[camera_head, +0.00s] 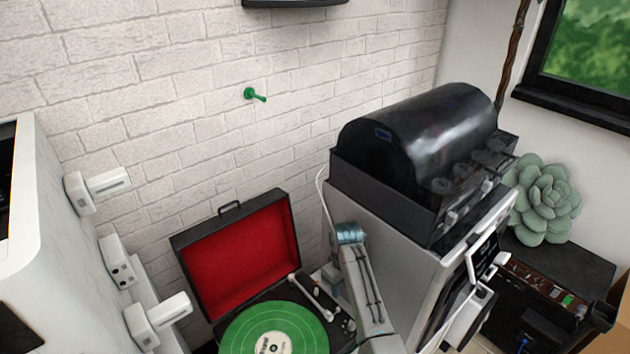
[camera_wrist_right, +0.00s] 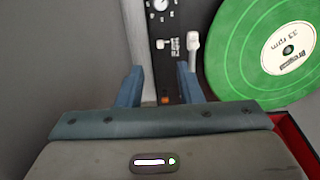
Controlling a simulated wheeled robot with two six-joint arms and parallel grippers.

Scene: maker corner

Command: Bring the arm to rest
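My right arm (camera_head: 362,285) shows in the head view, between the record player and the white machine. In the right wrist view my right gripper (camera_wrist_right: 160,76) has its two blue-grey fingers apart with nothing held between them. Its fingers point over the black control strip at the edge of the record player. My left arm and left gripper are not in view.
The open record player (camera_head: 184,250) has a red-lined lid and a green record (camera_head: 250,325). A white machine (camera_head: 385,270) with a dark domed top (camera_head: 420,130) stands close right of my arm. White wall-side fittings (camera_head: 118,262) are at left. A green peg (camera_head: 254,95) sticks from the brick wall.

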